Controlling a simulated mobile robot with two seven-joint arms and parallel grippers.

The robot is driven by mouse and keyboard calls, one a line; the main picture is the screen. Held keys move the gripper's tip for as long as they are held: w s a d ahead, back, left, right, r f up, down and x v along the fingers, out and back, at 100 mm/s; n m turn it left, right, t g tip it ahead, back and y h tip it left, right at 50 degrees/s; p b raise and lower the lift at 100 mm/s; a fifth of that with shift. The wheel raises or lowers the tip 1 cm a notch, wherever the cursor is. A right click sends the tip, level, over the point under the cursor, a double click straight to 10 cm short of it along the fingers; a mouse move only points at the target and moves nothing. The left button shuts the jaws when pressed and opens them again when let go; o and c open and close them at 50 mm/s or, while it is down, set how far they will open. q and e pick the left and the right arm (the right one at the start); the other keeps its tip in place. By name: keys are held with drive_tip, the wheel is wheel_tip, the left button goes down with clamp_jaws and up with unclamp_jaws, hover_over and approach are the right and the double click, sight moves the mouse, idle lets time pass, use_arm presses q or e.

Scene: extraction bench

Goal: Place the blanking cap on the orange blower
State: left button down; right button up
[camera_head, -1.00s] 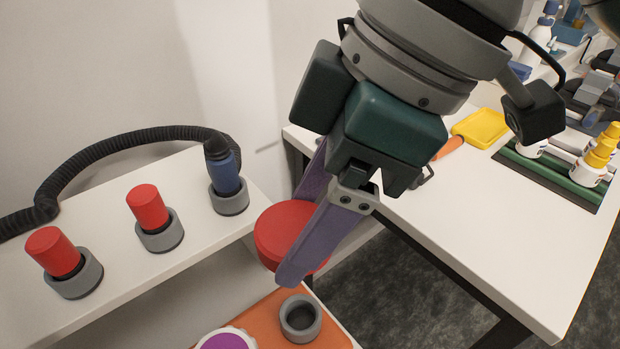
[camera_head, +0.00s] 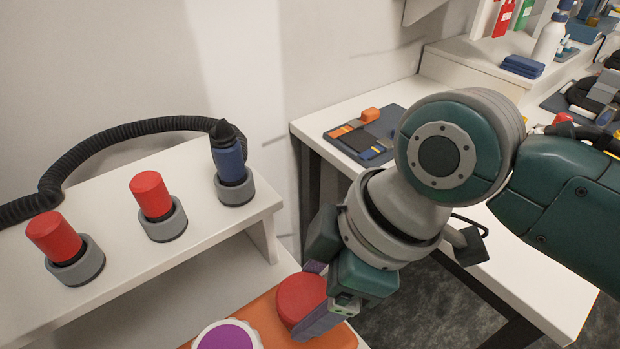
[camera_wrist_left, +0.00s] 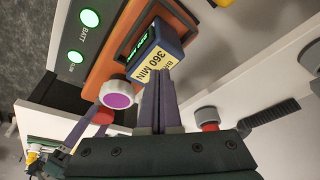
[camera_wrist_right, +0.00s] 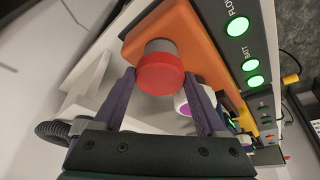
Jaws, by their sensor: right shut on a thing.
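The blanking cap (camera_head: 300,297) is a red disc at the grey port of the orange blower (camera_head: 262,313). My right gripper (camera_head: 318,310) is shut on the cap, with its purple fingers on either side. In the right wrist view the cap (camera_wrist_right: 160,76) covers the end of the grey port (camera_wrist_right: 159,47), which stands out from the orange face (camera_wrist_right: 190,40). I cannot tell whether it is fully seated. My left gripper (camera_wrist_left: 159,75) shows only in its own wrist view, its fingers together and empty, near the blower's display box (camera_wrist_left: 155,55).
A knob with a purple face (camera_head: 228,337) is beside the cap. The shelf at left (camera_head: 110,255) bears red plugs (camera_head: 151,194) in grey holders and a black hose (camera_head: 110,132) with a blue cuff (camera_head: 229,160). A white bench (camera_head: 330,115) with a dark mat (camera_head: 365,140) lies behind my right arm.

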drive_tip(key=shift+f, duration=0.15)
use_arm(q)
drive_tip(key=shift+d, duration=0.1)
use_arm(e)
drive_tip(key=o, duration=1.3)
use_arm(q)
drive_tip(key=shift+r, duration=0.15)
use_arm(e)
drive_tip(key=shift+d+r, duration=0.15)
drive_tip(key=shift+r, duration=0.35)
use_arm(q)
drive_tip(key=shift+r+p, duration=0.7)
drive_tip(key=shift+p, duration=0.15)
use_arm(e)
drive_tip(key=w+v, duration=0.1)
drive_tip(key=v, duration=1)
drive_tip(key=s+d+f+m+t+h, duration=0.1)
drive_tip(key=s+d+m, duration=0.3)
drive_tip(key=s+d+f+m+t+h, duration=0.1)
drive_tip(key=s+d+f+m, duration=0.1)
drive_tip(key=s+d+m, duration=0.2)
drive_tip(key=s+d+f+m+t+h, duration=0.1)
drive_tip(key=s+d+m+h, duration=0.1)
drive_tip(key=s+d+m, duration=0.3)
drive_tip(key=shift+s+d+f+m, duration=0.1)
drive_tip(key=shift+s+f+m, duration=0.3)
drive_tip(key=shift+m, duration=0.2)
